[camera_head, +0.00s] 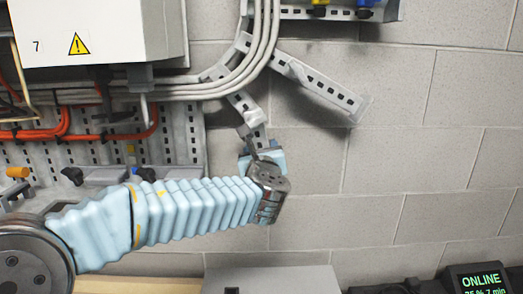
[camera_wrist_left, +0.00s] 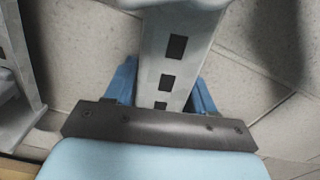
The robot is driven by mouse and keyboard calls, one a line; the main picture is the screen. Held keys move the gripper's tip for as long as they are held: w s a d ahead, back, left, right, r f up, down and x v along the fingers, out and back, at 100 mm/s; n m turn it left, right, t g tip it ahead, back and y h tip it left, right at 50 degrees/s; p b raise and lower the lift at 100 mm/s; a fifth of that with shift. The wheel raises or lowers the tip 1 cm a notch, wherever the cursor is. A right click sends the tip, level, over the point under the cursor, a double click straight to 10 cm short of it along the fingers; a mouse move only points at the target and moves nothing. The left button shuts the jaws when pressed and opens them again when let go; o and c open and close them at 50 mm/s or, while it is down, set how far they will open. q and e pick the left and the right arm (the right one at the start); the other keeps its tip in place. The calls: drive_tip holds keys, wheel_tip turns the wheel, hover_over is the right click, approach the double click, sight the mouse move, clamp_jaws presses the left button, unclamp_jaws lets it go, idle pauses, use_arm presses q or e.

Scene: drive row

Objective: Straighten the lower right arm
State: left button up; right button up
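A grey slotted metal arm (camera_head: 244,104) slants down to the right from the cable bundle, and its lower end hangs steeply down. A second slotted arm (camera_head: 318,87) runs straight down to the right from near the cables, with its end free. I cannot tell for sure which one the task names. My left gripper (camera_head: 262,158) is at the lower end of the first arm. In the left wrist view the slotted strip (camera_wrist_left: 168,60) passes between the two blue fingers (camera_wrist_left: 160,92), with no clear gap on either side. The fingertips are partly hidden. My right gripper is out of view.
A white cabinet (camera_head: 95,30) hangs at upper left, above orange cables (camera_head: 80,133) and a perforated panel (camera_head: 190,135). Grey cables (camera_head: 262,45) curve above the arms. A grey box (camera_head: 270,280) and a display (camera_head: 480,280) stand below. The block wall at right is clear.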

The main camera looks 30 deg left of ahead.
use_arm(q)
clamp_jaws()
drive_tip(key=d+n+b, duration=0.1)
drive_tip(key=n+b, duration=0.1)
drive_tip(key=w+d+r+n+b, duration=0.1)
drive_tip(key=b, duration=0.1)
drive_tip(key=d+n+b, duration=0.1)
drive_tip(key=n+b, duration=0.1)
drive_tip(key=shift+w+r+n, duration=0.3)
drive_tip(key=shift+w+r, duration=0.1)
drive_tip(key=shift+o, duration=1.7)
unclamp_jaws()
drive_tip(key=b+v, duration=0.1)
drive_tip(key=v, duration=1.3)
drive_tip(key=shift+b, duration=0.3)
